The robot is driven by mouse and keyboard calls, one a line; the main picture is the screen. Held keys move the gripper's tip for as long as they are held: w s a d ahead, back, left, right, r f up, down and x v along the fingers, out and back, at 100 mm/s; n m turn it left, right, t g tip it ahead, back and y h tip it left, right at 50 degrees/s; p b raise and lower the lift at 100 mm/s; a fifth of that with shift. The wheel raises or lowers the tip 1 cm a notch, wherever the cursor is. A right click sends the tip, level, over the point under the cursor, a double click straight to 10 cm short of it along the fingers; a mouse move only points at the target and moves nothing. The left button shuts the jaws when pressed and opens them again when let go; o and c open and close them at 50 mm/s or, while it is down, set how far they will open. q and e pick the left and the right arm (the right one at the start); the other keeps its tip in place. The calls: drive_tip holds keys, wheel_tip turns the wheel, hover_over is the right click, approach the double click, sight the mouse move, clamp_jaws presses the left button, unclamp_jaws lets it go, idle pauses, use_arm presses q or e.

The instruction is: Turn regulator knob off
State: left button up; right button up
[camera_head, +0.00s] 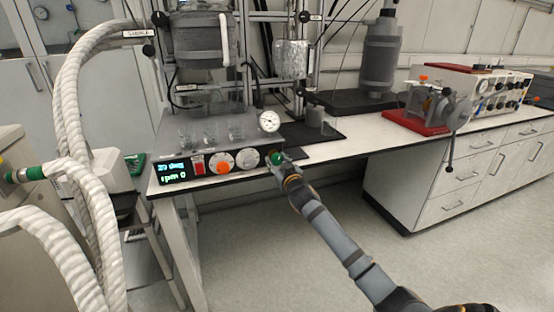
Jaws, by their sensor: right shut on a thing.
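The control box (225,158) stands at the front edge of the lab bench. Its front carries a lit display (173,171), a red switch (198,165), a dial with an orange centre (223,167) and a pale dial (246,158). At its right end is a small dark and green knob (275,158), which I take to be the regulator knob. My right gripper (281,160) reaches it from the lower right and is shut on it. The fingers partly cover the knob, so its turn position cannot be read. My left gripper is not in view.
Glass beakers (210,134) and a round gauge (269,121) are on or just above the box. A reactor vessel (197,42) hangs behind. Thick white hoses (72,130) rise at the left. A red-based device (418,120) stands further right. The floor in front is clear.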

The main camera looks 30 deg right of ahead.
drive_tip(key=n+p, duration=0.2)
drive_tip(key=n, duration=0.1)
drive_tip(key=shift+r+n, duration=0.2)
drive_tip(key=shift+n, duration=0.1)
drive_tip(key=shift+n+p, duration=0.4)
drive_tip(key=shift+p, duration=0.15)
drive_tip(key=n+p, duration=0.2)
drive_tip(key=n, duration=0.2)
drive_tip(key=shift+n+p, duration=0.3)
drive_tip(key=shift+p, duration=0.05)
drive_tip(key=n+p, duration=0.2)
drive_tip(key=n, duration=0.2)
drive_tip(key=shift+n, duration=0.3)
drive_tip(key=n+p, duration=0.2)
drive_tip(key=n, duration=0.2)
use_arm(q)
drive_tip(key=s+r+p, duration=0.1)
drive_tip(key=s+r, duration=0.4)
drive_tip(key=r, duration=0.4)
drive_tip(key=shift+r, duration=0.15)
use_arm(e)
drive_tip(key=shift+n, duration=2.1)
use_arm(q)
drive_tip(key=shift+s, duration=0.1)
use_arm(e)
drive_tip(key=shift+f, duration=0.1)
